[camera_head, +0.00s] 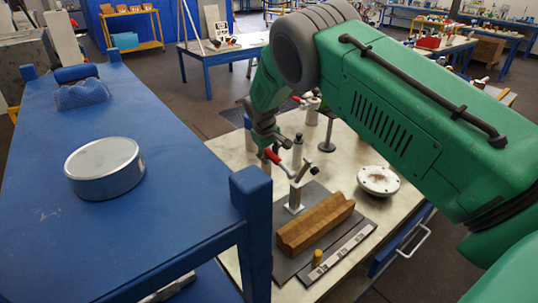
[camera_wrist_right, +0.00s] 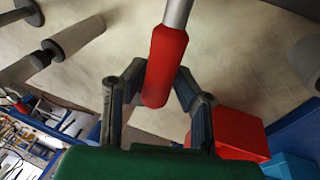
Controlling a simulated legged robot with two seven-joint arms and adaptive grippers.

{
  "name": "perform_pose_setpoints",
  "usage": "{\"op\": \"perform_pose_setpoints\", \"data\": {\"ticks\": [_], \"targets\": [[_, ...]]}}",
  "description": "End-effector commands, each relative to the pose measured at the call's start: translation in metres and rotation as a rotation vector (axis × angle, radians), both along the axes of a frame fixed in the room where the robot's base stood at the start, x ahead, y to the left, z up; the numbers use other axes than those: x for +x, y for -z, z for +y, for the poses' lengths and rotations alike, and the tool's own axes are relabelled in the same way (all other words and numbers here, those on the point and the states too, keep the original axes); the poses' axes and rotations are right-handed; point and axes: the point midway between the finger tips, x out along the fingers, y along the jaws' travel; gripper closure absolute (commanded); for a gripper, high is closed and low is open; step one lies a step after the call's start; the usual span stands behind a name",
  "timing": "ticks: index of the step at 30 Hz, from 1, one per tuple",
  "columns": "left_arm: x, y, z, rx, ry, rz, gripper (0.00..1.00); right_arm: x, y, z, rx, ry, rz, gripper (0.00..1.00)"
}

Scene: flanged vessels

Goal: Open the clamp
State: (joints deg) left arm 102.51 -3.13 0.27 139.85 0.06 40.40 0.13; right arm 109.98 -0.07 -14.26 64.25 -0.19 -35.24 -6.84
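The clamp (camera_head: 295,194) stands on a grey plate on the table, with a pale upright body and a red handle (camera_head: 272,156) sloping up to the left. In the right wrist view the red handle (camera_wrist_right: 165,65) hangs in from the top on a silver rod. My right gripper (camera_head: 264,138) is just above the handle in the head view. In the wrist view its two dark fingers (camera_wrist_right: 160,70) stand spread on either side of the handle, with the handle's end between them. Contact is hard to judge. My left gripper is not in view.
A wooden block (camera_head: 316,222) and a yellow peg (camera_head: 317,257) are close in front of the clamp. A white round flange (camera_head: 378,180) lies to the right. A blue bench (camera_head: 150,235) with a metal disc (camera_head: 105,168) is at the left.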

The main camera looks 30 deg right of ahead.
Motion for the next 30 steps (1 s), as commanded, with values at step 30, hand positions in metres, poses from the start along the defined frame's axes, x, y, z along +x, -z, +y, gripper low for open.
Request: {"op": "perform_pose_setpoints", "data": {"ticks": [30], "targets": [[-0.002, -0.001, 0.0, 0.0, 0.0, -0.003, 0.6, -0.017, -0.104, 0.026, 0.001, 0.0, -0.001, 0.58]]}}
